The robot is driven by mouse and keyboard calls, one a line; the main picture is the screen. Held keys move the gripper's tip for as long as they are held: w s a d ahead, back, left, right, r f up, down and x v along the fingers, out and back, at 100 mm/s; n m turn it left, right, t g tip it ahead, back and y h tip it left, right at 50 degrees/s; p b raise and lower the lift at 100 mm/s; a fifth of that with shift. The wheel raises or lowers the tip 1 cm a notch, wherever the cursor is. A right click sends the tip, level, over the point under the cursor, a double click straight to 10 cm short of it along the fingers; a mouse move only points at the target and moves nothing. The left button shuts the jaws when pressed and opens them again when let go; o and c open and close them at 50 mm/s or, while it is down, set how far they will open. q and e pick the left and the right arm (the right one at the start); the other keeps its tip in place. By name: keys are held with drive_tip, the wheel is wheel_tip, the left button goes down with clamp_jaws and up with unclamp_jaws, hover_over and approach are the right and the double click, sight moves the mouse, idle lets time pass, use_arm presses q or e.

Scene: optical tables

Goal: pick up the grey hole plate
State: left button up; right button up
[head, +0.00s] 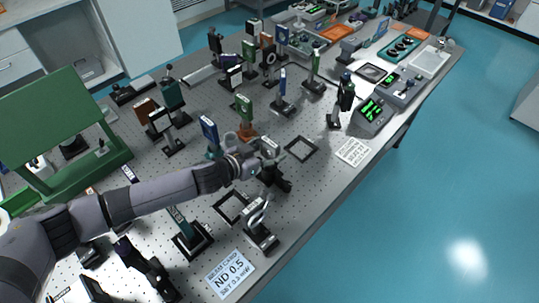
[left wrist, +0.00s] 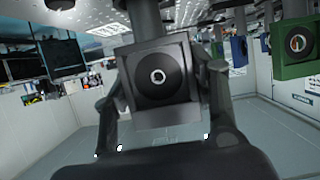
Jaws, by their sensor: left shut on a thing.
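The grey hole plate (left wrist: 158,77) fills the middle of the left wrist view. It is a dark grey square with a black disc and a small light ring at its centre. Fingers of my left gripper (head: 267,152) stand on both sides of it, shut on it. A post runs from the plate to the top edge of that view. In the head view the gripper and its fingers largely hide the plate, and a black base (head: 276,181) shows just below it. I cannot tell whether the base touches the table. My right gripper is not in view.
Several post-mounted optics stand close behind, including a blue one (head: 209,131) and a green one (head: 244,107). A black square frame (head: 287,150) lies to the right. Another mount (head: 260,237) and a printed card (head: 230,275) are nearer the table's front edge.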

use_arm(q)
drive_tip(key=c, duration=0.7)
drive_tip(key=shift+c, duration=0.2)
drive_tip(key=shift+r, duration=0.15)
